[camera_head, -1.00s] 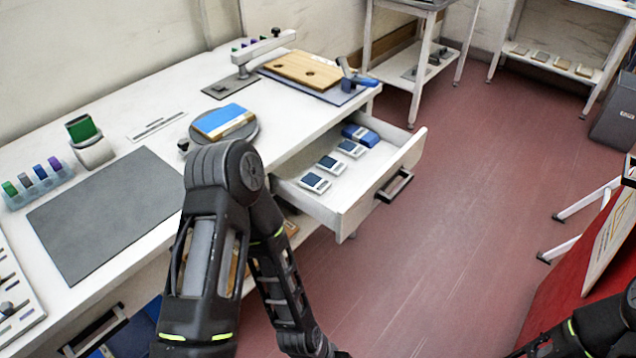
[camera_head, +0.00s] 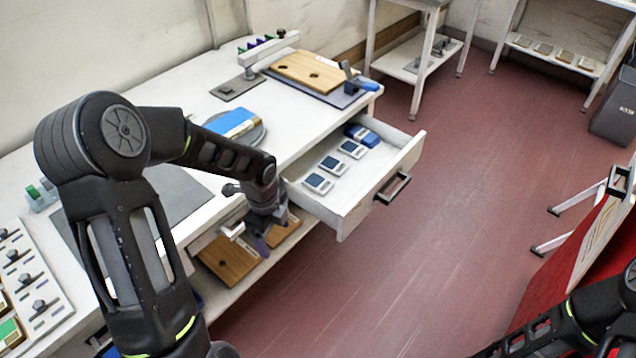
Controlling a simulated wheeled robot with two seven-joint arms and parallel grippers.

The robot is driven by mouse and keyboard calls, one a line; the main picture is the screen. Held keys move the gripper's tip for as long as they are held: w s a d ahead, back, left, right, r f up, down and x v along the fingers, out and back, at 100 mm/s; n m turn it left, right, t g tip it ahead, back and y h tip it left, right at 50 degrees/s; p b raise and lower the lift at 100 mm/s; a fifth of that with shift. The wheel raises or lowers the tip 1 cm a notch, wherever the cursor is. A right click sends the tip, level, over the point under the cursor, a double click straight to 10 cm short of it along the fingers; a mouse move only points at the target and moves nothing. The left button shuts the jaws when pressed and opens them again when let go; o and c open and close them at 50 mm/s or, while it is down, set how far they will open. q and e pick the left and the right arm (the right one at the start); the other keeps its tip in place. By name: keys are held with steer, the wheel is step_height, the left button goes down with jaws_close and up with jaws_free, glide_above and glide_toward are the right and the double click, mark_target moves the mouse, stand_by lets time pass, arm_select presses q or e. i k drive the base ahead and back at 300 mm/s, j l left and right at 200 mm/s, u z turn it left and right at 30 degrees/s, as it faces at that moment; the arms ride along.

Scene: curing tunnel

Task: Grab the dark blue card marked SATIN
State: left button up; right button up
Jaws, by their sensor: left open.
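My left gripper (camera_head: 248,239) is open and empty, pointing down just left of the drawer's left wall, apart from the cards. Part of my right arm shows at the lower right; its gripper is out of view.
On the bench are a round stand with a blue-topped block (camera_head: 232,123) and a wooden board (camera_head: 308,72). Wooden pieces (camera_head: 229,258) lie on the shelf below. Floor right of the drawer is clear.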

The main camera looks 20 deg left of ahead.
mark_target(319, 184)
steer(key=i, duration=1)
